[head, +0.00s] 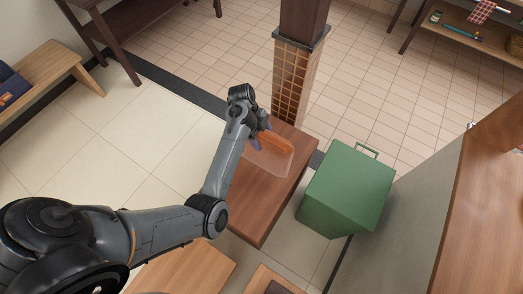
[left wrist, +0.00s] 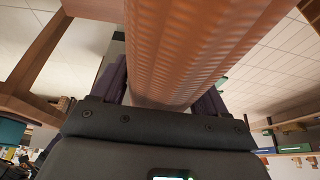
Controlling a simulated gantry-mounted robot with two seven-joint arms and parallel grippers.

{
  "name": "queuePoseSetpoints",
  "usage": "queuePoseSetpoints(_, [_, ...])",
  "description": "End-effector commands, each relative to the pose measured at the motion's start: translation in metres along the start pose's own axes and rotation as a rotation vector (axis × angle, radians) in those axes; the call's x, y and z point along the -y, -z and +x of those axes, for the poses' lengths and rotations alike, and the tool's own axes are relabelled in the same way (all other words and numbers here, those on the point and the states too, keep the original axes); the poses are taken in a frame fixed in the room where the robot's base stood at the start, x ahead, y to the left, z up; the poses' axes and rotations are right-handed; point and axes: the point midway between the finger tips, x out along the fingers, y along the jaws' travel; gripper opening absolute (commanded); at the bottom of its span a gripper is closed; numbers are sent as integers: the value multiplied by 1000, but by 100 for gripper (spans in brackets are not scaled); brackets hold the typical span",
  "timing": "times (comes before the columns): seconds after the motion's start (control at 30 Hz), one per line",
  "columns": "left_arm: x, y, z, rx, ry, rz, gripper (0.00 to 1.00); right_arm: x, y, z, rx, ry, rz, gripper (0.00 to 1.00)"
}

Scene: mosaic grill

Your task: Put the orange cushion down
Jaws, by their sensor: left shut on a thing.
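The orange cushion (head: 275,142) is over the far part of a brown wooden table (head: 262,215) in the head view. My left gripper (head: 260,139) is shut on the cushion. In the left wrist view the ribbed orange cushion (left wrist: 190,50) sits between the dark purple fingers and fills the upper middle. A pale see-through patch (head: 268,162) shows on the tabletop just below the cushion. I cannot tell whether the cushion touches the table. My right gripper is not in view.
A green box (head: 348,190) with a handle stands right of the table. A tiled pillar (head: 296,80) rises behind it. A wooden bench (head: 45,82) with a dark blue item (head: 12,88) is at the left. The table's near part is clear.

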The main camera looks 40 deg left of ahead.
Motion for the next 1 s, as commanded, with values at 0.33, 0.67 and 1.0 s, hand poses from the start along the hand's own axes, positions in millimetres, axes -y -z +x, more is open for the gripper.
queuePoseSetpoints(0.33, [0,-13,32,-1,0,-3,15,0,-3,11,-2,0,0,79])
queuePoseSetpoints(0.67, [0,-21,52,-1,2,-1,15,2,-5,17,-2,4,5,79])
queuePoseSetpoints(1.0, [0,-22,55,-1,0,-2,80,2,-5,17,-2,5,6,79])
